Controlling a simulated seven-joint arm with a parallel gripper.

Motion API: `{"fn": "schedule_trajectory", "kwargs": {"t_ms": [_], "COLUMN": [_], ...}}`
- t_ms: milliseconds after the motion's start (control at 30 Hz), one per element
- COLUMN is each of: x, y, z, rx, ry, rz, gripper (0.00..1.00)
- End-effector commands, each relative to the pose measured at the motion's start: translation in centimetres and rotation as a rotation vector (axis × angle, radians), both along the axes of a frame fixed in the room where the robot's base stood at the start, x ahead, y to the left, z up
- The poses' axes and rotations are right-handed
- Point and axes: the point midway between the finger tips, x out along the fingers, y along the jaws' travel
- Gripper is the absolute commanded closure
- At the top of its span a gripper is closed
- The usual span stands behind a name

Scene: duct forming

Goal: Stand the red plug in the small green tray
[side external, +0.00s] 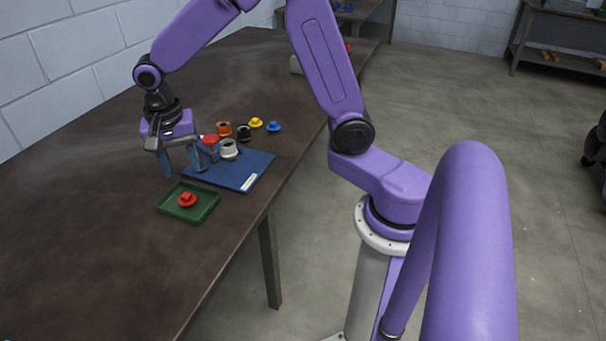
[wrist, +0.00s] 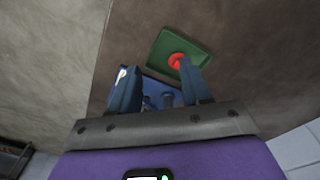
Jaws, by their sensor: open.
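The red plug (side external: 187,200) sits inside the small green tray (side external: 208,207), near its middle, and looks upright with its knob up. In the wrist view the plug (wrist: 176,61) shows as a round red shape in the green tray (wrist: 160,42), beside the right finger's tip. My gripper (side external: 182,169) is open, with its fingers pointing down behind the tray and at the left edge of the blue mat. Nothing shows between the fingertips (wrist: 159,67). The gripper is apart from the plug.
The table's left side is clear.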

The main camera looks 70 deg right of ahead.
Motion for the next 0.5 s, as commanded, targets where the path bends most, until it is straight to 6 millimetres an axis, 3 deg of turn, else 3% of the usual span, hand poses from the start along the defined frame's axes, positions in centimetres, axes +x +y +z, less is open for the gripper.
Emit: {"fn": "schedule_trajectory", "kwargs": {"t_ms": [200, 500], "x": [-8.0, -18.9], "y": [1.5, 0.4], "z": [1.9, 2.8], "rx": [0.015, 0.026], "ry": [0.018, 0.038], "rz": [0.570, 1.352], "gripper": [0.52, 0.52]}}
